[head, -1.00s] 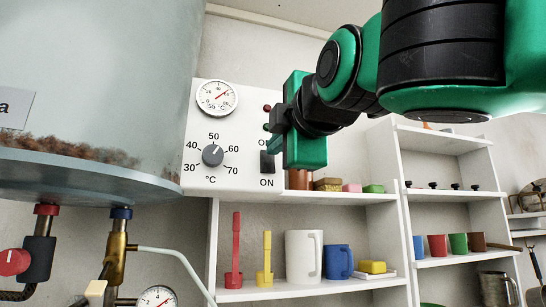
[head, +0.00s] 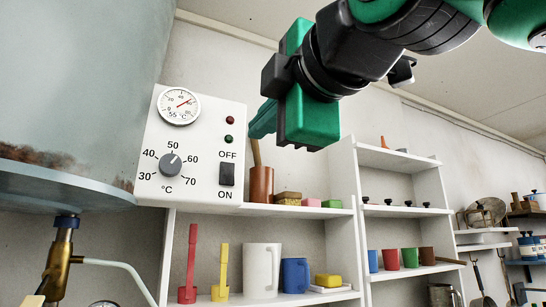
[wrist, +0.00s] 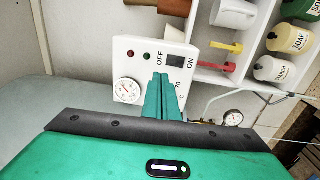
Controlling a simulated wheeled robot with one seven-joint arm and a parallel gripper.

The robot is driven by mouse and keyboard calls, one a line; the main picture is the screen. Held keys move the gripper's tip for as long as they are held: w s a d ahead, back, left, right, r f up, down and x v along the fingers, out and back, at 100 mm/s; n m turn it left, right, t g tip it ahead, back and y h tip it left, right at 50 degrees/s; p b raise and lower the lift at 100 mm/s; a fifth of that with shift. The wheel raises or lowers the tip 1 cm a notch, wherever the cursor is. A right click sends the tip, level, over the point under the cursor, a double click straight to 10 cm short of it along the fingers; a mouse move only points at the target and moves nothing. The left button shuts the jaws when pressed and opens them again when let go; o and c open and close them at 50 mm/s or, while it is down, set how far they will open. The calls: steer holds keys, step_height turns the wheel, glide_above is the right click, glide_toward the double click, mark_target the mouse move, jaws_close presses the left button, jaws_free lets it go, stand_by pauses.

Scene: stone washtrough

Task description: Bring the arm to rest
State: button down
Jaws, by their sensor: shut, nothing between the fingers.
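My gripper (head: 258,124) is green and black, with its fingers closed together and empty. In the head view it hangs at upper centre, its fingertips just right of the white control panel (head: 205,190). In the wrist view the closed green fingers (wrist: 163,82) overlap the panel in the picture and hide part of its face, including the knob. No contact with the panel shows. The head view shows the panel's round gauge (head: 179,105), grey knob (head: 171,165), red lamp (head: 230,120), green lamp (head: 229,139) and black ON/OFF switch (head: 227,174).
A large grey tank (head: 70,90) stands left of the panel. White shelves (head: 390,162) at right hold a brown cup (head: 262,184), a white jug (head: 262,270), a blue mug (head: 295,275) and other mugs. Open space lies in front of the upper wall.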

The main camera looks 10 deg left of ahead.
stand_by(0.3)
steer(key=w+d+f+m+g+h, duration=0.2)
steer(key=w+d+f+m+h, duration=0.45)
steer(key=w+d+f, duration=0.8)
steer(key=w+d+f+m+g+h, duration=0.1)
steer(key=d+f+m+g+h, duration=0.3)
steer(key=d+f+m, duration=1)
steer(key=s+d+f+m+g+h, duration=0.1)
steer(key=s+d+f+g, duration=0.25)
steer(key=d+f, duration=0.55)
steer(key=s+d+f+m+g, duration=0.15)
steer(key=s+d+f, duration=0.4)
steer(key=f, duration=0.85)
steer(key=s+d+f+m+g+y, duration=0.1)
steer(key=s+d+f+m+g, duration=0.1)
steer(key=s+f+m, duration=0.2)
steer(key=s+d+f+m+g, duration=0.2)
steer(key=s+f+m+g, duration=0.1)
steer(key=s+f, duration=0.6)
steer(key=shift+s+m+y, duration=0.35)
steer(key=shift+s+m, duration=0.05)
steer(key=shift+s, duration=0.85)
